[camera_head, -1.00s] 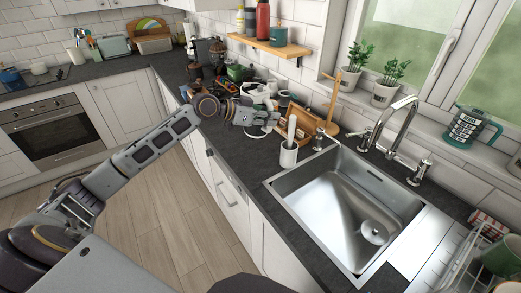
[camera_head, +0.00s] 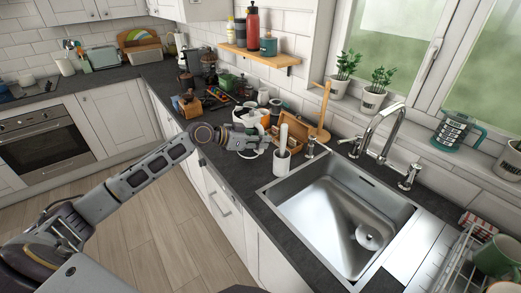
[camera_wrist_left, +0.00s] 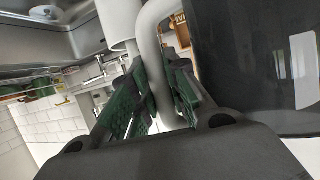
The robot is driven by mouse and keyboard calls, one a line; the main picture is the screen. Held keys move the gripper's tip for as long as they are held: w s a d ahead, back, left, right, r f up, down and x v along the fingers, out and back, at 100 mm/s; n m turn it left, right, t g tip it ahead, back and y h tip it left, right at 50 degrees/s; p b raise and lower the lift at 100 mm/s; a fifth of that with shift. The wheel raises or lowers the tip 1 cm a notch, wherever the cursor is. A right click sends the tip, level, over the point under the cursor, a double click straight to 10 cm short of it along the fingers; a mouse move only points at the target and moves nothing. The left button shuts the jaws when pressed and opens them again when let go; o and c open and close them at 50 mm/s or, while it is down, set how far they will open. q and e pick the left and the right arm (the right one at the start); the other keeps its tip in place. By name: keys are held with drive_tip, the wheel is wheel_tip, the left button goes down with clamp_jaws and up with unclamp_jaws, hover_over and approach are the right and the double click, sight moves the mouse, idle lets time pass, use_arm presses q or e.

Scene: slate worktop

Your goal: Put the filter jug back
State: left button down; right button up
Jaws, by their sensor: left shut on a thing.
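My left gripper (camera_head: 257,141) is shut on a pale, curved handle, which the left wrist view shows between its green finger pads (camera_wrist_left: 160,100). I take this as the handle of the filter jug (camera_wrist_left: 151,45). A large dark, glossy surface fills the right of the wrist view beside the handle; I cannot tell for sure that it is the jug's body. In the head view the gripper and wrist hide most of the jug, so its contact with the worktop is unclear. My right gripper is not in view.
A white holder with a brush (camera_head: 281,163) stands close right of the gripper, before the sink (camera_head: 345,215). A wooden rack (camera_head: 292,128) and a wooden stand (camera_head: 321,115) are behind. Several items crowd the worktop farther back. A teal-handled press (camera_head: 457,132) stands on the windowsill.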

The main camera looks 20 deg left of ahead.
use_arm(q)
drive_tip(key=shift+f, duration=0.1)
idle(0.3)
drive_tip(key=shift+f, duration=2)
drive_tip(key=c, duration=1.4)
unclamp_jaws()
drive_tip(key=shift+f, duration=0.1)
